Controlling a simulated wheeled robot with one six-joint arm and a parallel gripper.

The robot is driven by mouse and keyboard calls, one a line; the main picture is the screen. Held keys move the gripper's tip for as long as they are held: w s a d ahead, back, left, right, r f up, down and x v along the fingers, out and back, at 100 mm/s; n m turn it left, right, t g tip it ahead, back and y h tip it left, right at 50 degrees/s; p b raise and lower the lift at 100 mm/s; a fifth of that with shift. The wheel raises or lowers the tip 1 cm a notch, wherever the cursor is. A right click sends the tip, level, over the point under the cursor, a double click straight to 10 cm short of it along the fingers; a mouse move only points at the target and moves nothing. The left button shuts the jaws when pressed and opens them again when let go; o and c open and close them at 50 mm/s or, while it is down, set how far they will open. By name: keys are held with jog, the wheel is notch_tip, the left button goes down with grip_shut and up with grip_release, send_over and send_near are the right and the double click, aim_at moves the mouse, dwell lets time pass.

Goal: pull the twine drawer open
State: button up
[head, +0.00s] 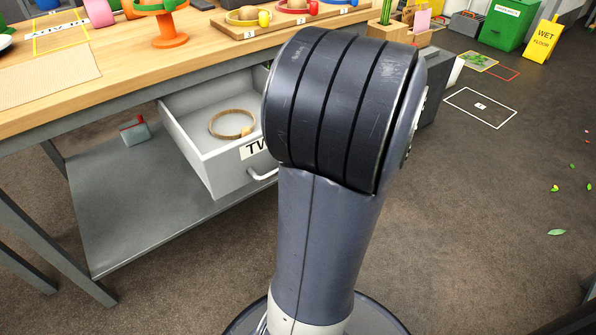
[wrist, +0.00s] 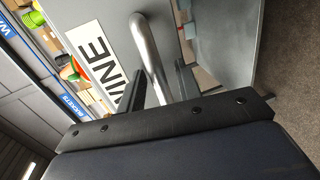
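The twine drawer (head: 213,170) is grey and stands pulled out under the wooden bench top, in the head view. A tan ring of twine (head: 247,131) lies inside it. The metal bar handle (head: 263,175) also shows in the wrist view (wrist: 148,48). My gripper (wrist: 161,72) is at the handle, with one dark finger on each side of the bar and visible gaps beside it. My arm hides the gripper and the drawer's right part in the head view.
The bench top (head: 120,95) holds an orange stand (head: 168,38) and a wooden tray (head: 265,33) of small items. A grey lower shelf (head: 135,205) lies beneath the drawer. Bench legs stand at left. Carpeted floor is open at right, with a few scattered leaves.

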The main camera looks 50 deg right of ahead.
jog(key=p+v, duration=0.3)
jog(key=v, duration=0.7)
jog(key=shift+s, duration=0.25)
jog(key=shift+w, duration=0.1)
dwell(0.6)
jog(key=shift+b+x, duration=1.6)
jog(key=shift+x, duration=3.7)
